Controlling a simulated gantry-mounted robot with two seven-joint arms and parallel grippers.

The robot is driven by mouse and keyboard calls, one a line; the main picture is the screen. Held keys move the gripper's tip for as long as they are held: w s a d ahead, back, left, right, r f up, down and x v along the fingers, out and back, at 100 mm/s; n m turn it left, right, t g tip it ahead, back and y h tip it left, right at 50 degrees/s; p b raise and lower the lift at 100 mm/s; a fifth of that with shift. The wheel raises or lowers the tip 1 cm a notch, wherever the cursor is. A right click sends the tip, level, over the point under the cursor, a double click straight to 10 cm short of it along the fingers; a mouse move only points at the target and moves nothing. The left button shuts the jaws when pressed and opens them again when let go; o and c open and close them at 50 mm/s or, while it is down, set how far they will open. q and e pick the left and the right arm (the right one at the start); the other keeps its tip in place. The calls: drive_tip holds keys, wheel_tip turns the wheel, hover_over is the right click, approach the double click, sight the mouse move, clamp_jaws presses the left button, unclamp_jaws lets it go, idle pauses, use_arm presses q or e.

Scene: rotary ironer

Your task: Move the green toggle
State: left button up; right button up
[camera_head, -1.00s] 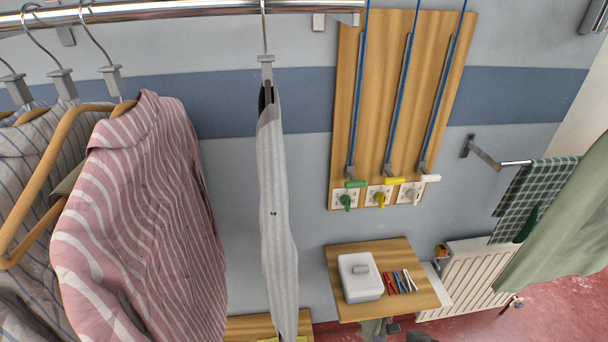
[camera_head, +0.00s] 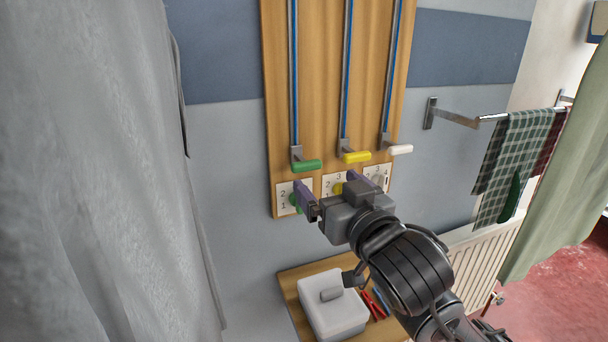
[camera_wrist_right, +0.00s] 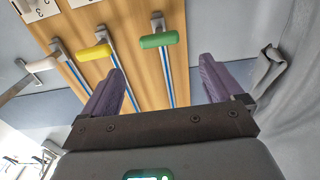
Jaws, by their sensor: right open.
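Two green controls sit on the left of the wooden wall panel (camera_head: 333,95). My left gripper is not in view.
A yellow handle (camera_head: 355,157) and a white handle (camera_head: 400,149) stand right of the green one. A small shelf (camera_head: 290,292) with a white box (camera_head: 333,305) lies below. A grey cloth (camera_head: 100,180) fills the left. Towels hang from a rail (camera_head: 455,117) at right.

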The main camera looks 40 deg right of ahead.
sight(309, 163)
drive_tip(key=p+x, duration=0.1)
drive_tip(key=x, duration=0.7)
drive_tip(key=shift+w+d, duration=0.1)
drive_tip(key=shift+w, duration=0.25)
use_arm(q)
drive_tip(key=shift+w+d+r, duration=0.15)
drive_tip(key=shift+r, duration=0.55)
use_arm(e)
drive_tip(key=shift+x, duration=0.95)
drive_tip(key=shift+c, duration=0.2)
